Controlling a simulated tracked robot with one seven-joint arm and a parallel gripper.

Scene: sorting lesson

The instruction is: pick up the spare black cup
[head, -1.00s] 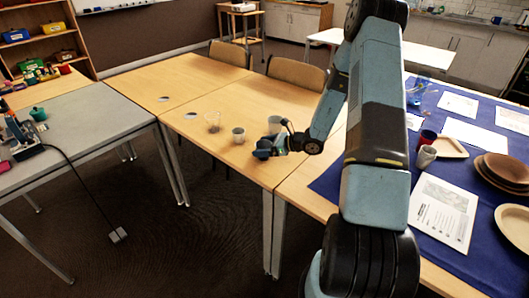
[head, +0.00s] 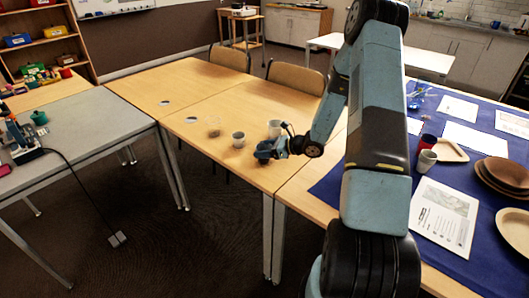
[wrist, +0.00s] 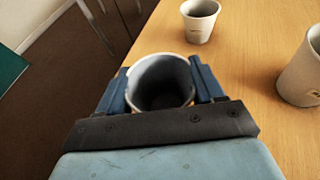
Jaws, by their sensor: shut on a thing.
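My gripper (wrist: 160,85) is shut on a pale grey cup (wrist: 162,66) with a darker inside, its mouth facing the wrist camera. One blue finger presses on each side of it. In the head view my gripper (head: 265,150) is at the front edge of the wooden table, and the held cup is hard to make out there. A pale cup (head: 238,139) and a white cup (head: 274,128) stand upright close by; the wrist view shows one cup (wrist: 200,22) ahead and another (wrist: 304,72) at the right edge. I see no clearly black cup.
The table's left half is mostly clear.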

